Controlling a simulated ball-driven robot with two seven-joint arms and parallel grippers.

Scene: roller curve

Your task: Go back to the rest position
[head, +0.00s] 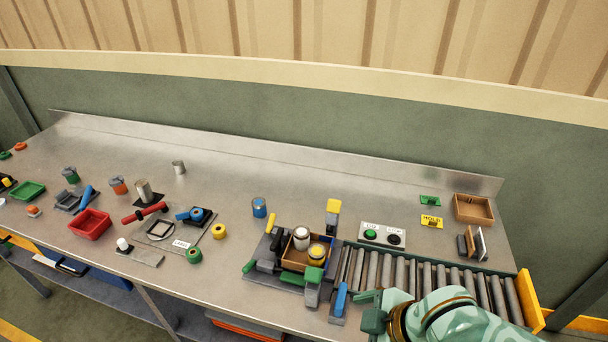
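My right arm comes in from the lower right, over the front of the roller conveyor (413,274). My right gripper (368,308) is at its left end, beside a blue-handled lever (341,299). Its fingers are small and partly hidden by the arm, so I cannot tell whether they are open or shut. I see nothing held in it. My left gripper is not in view.
Left of the rollers, a fixture holds a wooden tray (292,265) with a white-topped can (301,238) and a yellow-topped can (317,255). A button box (382,236) stands behind the rollers. A red bin (90,223) and several tools lie left. The bench's back middle is clear.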

